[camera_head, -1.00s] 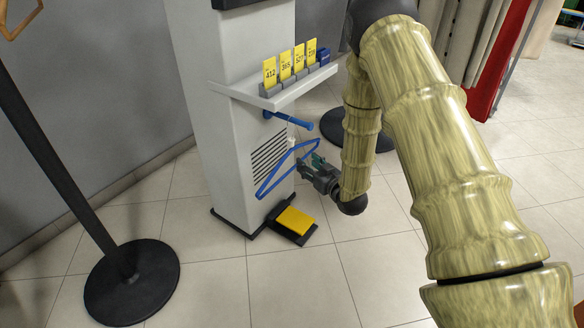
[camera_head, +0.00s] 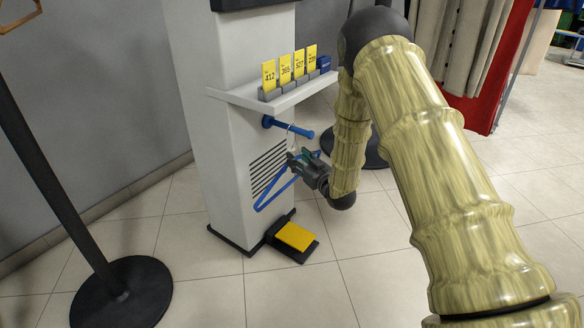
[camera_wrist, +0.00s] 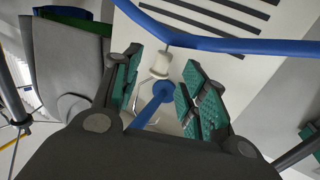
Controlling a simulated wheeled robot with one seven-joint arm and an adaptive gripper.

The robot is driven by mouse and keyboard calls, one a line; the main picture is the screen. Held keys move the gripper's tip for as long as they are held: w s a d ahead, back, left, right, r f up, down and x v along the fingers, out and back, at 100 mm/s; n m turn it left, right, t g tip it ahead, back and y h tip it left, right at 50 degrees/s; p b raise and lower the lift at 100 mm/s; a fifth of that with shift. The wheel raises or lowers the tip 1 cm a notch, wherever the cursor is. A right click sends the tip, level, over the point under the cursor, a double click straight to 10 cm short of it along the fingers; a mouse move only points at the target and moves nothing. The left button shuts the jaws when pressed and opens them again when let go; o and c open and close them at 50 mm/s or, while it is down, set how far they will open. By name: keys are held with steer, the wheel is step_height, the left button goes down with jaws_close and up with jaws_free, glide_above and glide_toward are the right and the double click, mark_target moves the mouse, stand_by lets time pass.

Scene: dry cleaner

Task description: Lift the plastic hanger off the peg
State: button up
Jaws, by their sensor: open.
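A blue plastic hanger (camera_head: 274,196) hangs by its thin metal hook from a blue peg (camera_head: 302,132) on the grey-white column. My gripper (camera_head: 297,158) is just below the peg, at the hanger's neck, and hides part of it. In the wrist view the green-padded fingers of my gripper (camera_wrist: 162,82) are open. The hanger's white collar (camera_wrist: 160,64) lies between them, with a visible gap to the right finger. The blue hanger arms (camera_wrist: 232,45) cross beyond the fingertips, and the peg's round end (camera_wrist: 163,91) also shows between the fingers.
A shelf (camera_head: 240,97) with yellow number cards (camera_head: 284,68) juts out above the peg. A yellow pedal (camera_head: 296,236) sits at the column's foot. A black post on a round base (camera_head: 122,292) stands at left. Tiled floor in front is clear.

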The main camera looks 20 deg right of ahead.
mark_target(293, 153)
steer(key=b+x, duration=0.2)
steer(key=x, duration=0.2)
steer(key=shift+s+a, duration=0.1)
steer(key=shift+w+a+r+b, duration=0.15)
steer(key=shift+w+b, duration=0.2)
steer(key=shift+w, duration=0.2)
steer(key=shift+c, duration=0.2)
jaws_close()
